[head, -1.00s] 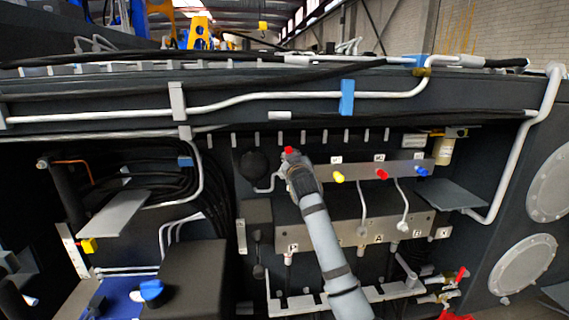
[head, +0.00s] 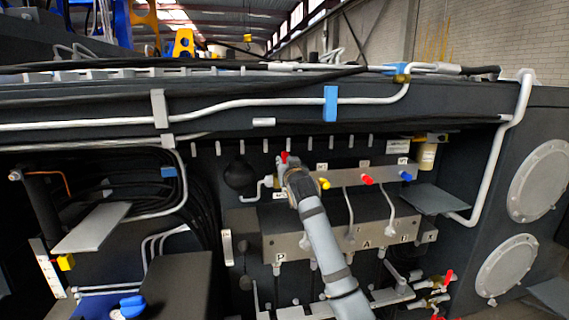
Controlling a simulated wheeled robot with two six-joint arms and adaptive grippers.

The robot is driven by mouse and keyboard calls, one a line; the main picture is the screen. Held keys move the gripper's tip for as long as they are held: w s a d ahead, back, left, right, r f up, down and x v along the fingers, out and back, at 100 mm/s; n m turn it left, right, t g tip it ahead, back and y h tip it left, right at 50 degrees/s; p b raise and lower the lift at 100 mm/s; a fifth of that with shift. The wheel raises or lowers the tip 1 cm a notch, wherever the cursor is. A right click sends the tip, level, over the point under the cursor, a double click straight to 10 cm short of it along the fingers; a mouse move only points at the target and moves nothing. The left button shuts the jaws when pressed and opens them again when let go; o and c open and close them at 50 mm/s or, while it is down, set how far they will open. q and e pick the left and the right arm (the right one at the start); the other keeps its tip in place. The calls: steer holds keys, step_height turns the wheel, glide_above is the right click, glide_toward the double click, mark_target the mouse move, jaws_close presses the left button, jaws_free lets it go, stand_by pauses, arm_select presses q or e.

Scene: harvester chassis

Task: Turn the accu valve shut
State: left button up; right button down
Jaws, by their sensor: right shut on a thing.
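My right gripper (head: 288,165) is at the left end of the valve row, in front of the grey hydraulic panel. It is shut on a red valve handle (head: 284,156), whose red end shows just above the fingertips. The fingers and wrist hide the rest of the handle, so its exact angle cannot be read. A bent metal pipe (head: 260,189) and a black round accumulator (head: 240,175) are just left of it. My left gripper is not in view.
Yellow (head: 324,183), red (head: 367,180) and blue (head: 407,175) knobs sit close to the right of my gripper. Below is a grey manifold block (head: 345,237) with hoses. A flat metal shelf (head: 434,198) and red-handled valves (head: 448,277) are further right.

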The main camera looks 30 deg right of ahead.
steer(key=shift+r, duration=0.15)
steer(key=c, duration=1.4)
jaws_free()
steer(key=shift+o, duration=1.1)
steer(key=shift+w+d+f, duration=0.1)
steer(key=shift+f, duration=0.1)
steer(key=v, duration=1.2)
